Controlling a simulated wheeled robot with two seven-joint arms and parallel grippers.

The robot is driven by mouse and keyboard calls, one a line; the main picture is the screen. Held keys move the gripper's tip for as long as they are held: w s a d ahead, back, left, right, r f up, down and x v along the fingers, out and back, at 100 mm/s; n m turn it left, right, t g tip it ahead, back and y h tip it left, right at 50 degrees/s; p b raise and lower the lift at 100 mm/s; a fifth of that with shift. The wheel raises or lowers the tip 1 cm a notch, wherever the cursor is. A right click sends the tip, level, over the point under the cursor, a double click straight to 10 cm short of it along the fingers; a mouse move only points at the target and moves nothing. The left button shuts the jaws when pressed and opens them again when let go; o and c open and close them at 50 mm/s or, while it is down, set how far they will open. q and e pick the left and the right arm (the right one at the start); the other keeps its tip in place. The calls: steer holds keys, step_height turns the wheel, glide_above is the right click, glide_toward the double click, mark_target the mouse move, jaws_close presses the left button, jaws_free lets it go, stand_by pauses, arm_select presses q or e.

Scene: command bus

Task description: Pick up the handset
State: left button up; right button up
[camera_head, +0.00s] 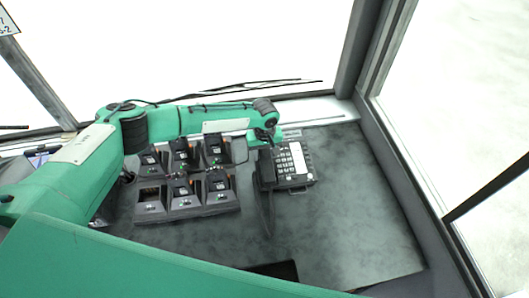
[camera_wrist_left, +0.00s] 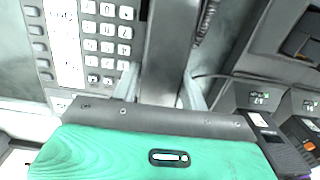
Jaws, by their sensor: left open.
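The desk phone (camera_head: 292,163), dark with a white keypad panel, sits on the grey-green desk; its keypad (camera_wrist_left: 106,40) fills the upper left of the left wrist view. The dark handset (camera_head: 266,170) lies along the phone's left side, and its coiled cord hangs toward the near side. My left gripper (camera_head: 267,143) is over the handset's far end. In the left wrist view, the open fingers of my left gripper (camera_wrist_left: 162,88) appear on either side of the grey handset (camera_wrist_left: 168,50). Whether they touch it cannot be told. My right gripper is out of view.
Several black radio units stand in a charging dock (camera_head: 187,203) left of the phone, close to my left arm. The desk (camera_head: 345,215) is clear to the right. Window frames (camera_head: 400,150) bound the right side, and a window ledge runs behind.

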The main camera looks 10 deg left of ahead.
mark_target(265, 151)
arm_select(q)
steer(key=c, duration=0.7)
step_height(265, 151, up, 20)
steer(key=b, duration=0.4)
